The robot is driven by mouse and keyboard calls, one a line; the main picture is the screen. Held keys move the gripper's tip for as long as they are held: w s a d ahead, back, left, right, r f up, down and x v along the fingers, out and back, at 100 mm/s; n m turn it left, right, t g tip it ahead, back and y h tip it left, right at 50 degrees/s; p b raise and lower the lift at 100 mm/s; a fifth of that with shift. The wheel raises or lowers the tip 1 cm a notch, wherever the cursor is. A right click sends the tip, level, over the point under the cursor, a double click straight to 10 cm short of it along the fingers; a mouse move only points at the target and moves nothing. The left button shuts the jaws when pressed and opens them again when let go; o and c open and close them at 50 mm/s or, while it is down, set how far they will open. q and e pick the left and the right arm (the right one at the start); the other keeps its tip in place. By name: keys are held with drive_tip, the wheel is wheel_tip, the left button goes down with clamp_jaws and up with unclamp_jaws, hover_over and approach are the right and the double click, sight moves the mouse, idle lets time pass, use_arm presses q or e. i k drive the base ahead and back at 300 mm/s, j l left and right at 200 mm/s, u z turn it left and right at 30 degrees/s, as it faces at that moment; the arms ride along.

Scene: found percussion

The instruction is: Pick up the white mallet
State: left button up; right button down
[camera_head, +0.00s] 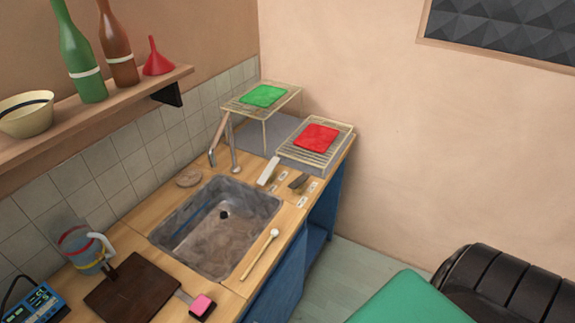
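The white mallet (260,254) lies on the wooden counter, between the right side of the sink and the counter's front edge. It has a thin light wooden stick and a small round white head. The head points toward the back of the counter and the stick runs down to the left. Nothing covers it. Neither of my grippers shows in the head view.
A grey sink basin (243,202) is sunk into the counter left of the mallet. A pink sponge-like block (202,305), a dark board (133,288) and a clear jug (80,251) stand nearer. Wire racks (316,157) hold red and green cloths at the back.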

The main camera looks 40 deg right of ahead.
sight(274, 232)
drive_tip(key=z, duration=0.95)
